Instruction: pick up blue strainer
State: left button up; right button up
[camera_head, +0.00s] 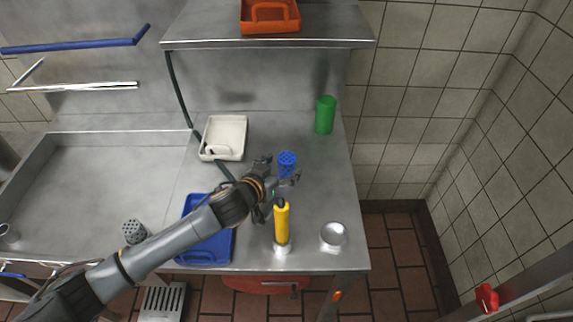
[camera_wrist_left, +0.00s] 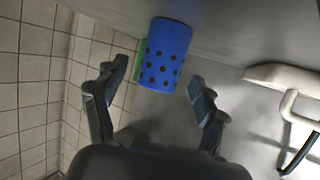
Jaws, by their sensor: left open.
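The blue strainer (camera_head: 287,164) is a small cylinder with dark holes, standing on the steel counter. It also shows in the left wrist view (camera_wrist_left: 165,55), just beyond the fingertips and roughly between them. My left gripper (camera_head: 281,174) reaches in from the left with its fingers close to the strainer; the wrist view (camera_wrist_left: 160,88) shows the two fingers spread apart with nothing between them. I cannot tell whether a finger touches the strainer. My right gripper is not in view.
A yellow-handled tool (camera_head: 282,222) and a metal cup (camera_head: 333,236) stand near the front edge. A blue tray (camera_head: 208,248) lies under my arm. A white tray (camera_head: 223,138) is behind left, a green cup (camera_head: 325,115) behind right. A steel shelf (camera_head: 200,28) overhangs the back.

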aim_at(282, 166)
pick_arm(q)
jog(key=x, duration=0.3)
jog(key=shift+w+d+f, duration=0.1)
jog(key=shift+w, duration=0.15)
jog(key=c, duration=1.2)
jog(key=shift+c, duration=0.3)
